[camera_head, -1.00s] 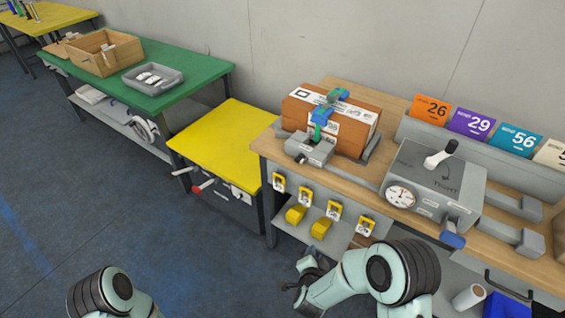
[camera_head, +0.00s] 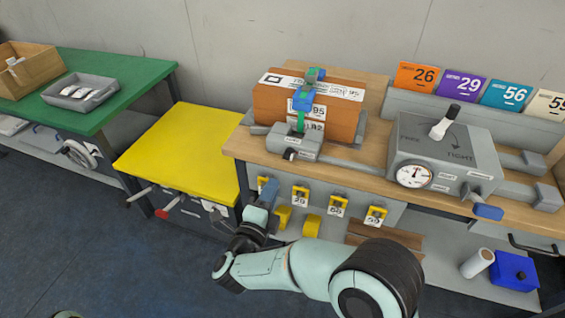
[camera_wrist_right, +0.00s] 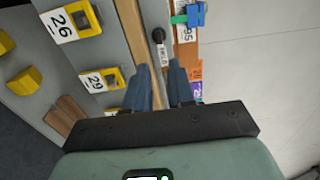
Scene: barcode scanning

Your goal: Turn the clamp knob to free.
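The knob (camera_head: 440,126) is a white lever with a black grip on top of the grey gauge box (camera_head: 470,152). It tilts up and slightly right; the lettering right of it reads TIGHT, and the marking on the left is too faint to read surely. My right gripper (camera_head: 257,212) is in front of the bench, low and left of the gauge box, apart from it. In the right wrist view its two blue-grey fingers (camera_wrist_right: 160,88) are spread with nothing between them. My left gripper is out of view.
A brown carton (camera_head: 335,112) with a blue-green strap piece stands behind a small grey clamp (camera_head: 296,143). Yellow numbered holders (camera_head: 337,206) hang below the bench edge. A blue-ended handle (camera_head: 487,211) sticks out of the gauge box front. A yellow table (camera_head: 180,150) stands left.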

